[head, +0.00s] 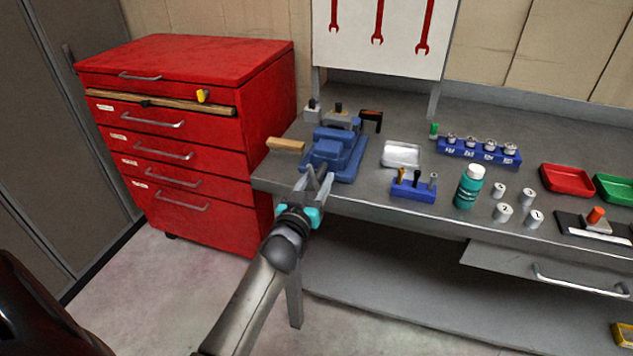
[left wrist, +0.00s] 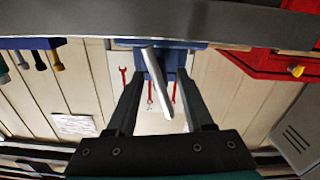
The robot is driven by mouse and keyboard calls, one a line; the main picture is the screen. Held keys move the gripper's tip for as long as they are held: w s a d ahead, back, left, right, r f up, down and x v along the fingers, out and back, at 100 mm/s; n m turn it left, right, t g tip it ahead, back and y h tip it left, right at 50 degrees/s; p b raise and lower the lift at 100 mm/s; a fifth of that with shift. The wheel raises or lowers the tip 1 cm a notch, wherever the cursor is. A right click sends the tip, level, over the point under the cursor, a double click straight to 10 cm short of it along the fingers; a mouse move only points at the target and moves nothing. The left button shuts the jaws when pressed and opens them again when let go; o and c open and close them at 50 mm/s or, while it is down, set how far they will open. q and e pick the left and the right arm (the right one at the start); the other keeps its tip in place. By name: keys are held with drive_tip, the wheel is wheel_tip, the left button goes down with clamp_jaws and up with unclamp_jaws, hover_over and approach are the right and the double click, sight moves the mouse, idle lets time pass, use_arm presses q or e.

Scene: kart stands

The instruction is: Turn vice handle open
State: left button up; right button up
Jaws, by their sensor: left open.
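The blue vice (head: 345,148) is mounted at the left front of the grey workbench; it shows in the left wrist view (left wrist: 174,58) beyond my fingers. Its grey bar handle (left wrist: 157,85) hangs at a slant in front of the vice. My left gripper (head: 314,184) is at the bench's front edge, just before the vice. It is open, and in the left wrist view (left wrist: 160,80) the handle appears between its two fingers. I cannot tell whether either finger touches the handle. In the head view the gripper partly covers the handle. My right gripper is not in view.
A red drawer cabinet (head: 190,130) stands left of the bench. A wooden piece (head: 286,144) lies left of the vice. A blue tool holder (head: 413,190), metal tray (head: 402,154) and teal bottle (head: 470,187) stand to the right. A drawer (head: 540,267) sits under the bench.

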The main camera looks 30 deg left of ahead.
use_arm(q)
drive_tip(key=shift+w+a, duration=0.1)
drive_tip(key=shift+w, duration=0.1)
clamp_jaws()
idle(0.4)
